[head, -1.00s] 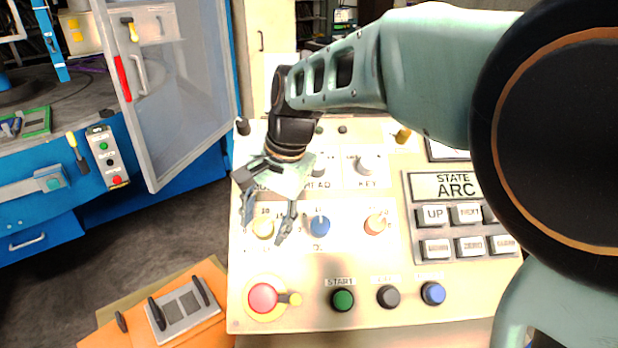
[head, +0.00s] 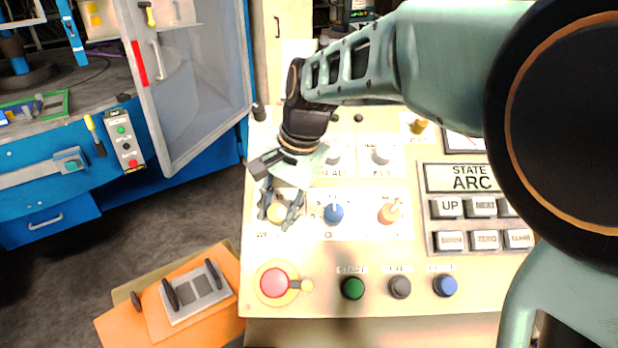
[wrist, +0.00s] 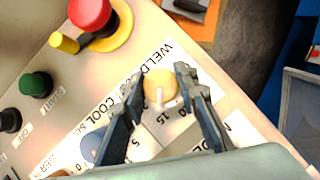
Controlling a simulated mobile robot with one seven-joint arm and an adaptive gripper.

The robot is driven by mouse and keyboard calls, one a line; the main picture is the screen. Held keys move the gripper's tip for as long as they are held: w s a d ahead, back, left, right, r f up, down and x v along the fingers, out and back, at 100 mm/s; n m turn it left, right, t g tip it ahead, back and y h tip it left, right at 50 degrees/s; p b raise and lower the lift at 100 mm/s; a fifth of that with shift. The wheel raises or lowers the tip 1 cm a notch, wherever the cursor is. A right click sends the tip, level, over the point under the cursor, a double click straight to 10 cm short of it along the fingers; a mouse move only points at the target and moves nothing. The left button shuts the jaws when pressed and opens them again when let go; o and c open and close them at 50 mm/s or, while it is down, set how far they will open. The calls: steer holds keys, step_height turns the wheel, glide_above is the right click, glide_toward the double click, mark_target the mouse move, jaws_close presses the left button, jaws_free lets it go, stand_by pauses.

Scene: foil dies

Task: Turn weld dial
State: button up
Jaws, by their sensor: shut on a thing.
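The weld dial is a yellow round knob (wrist: 160,88) with a pale pointer line, on the cream control panel by the printed word WELD and a number scale. In the head view the dial (head: 278,212) shows between the fingers. My gripper (head: 276,218) reaches down to it from above. In the wrist view the two dark fingers of my gripper (wrist: 158,78) stand on either side of the knob, shut on it. The pointer lies near the 15 to 20 side of the scale, its exact reading unclear.
A blue COOL dial (head: 333,214) sits close beside the weld dial, and an orange dial (head: 390,212) farther right. A red stop button (head: 274,283) and green START button (head: 352,288) are nearer the panel's front. An orange-topped stand (head: 215,300) is left of the panel.

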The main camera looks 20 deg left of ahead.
steer(key=shift+r, duration=0.1)
steer(key=n+h+p, duration=0.1)
steer(key=n+p, duration=0.2)
steer(key=shift+r+h+p, duration=0.1)
steer(key=shift+h+p, duration=0.2)
steer(key=shift+h, duration=0.1)
steer(key=n+h+p, duration=0.2)
steer(key=n, duration=0.2)
steer(key=shift+t, duration=0.3)
steer(key=shift+c, duration=0.2)
steer(key=shift+h, duration=0.3)
steer(key=o, duration=1.2)
steer(key=shift+f, duration=0.2)
steer(key=shift+c, duration=0.2)
steer(key=shift+r, duration=0.1)
step_height(320, 180, up, 12)
steer(key=s+a, duration=0.1)
steer(key=shift+s+a, duration=0.15)
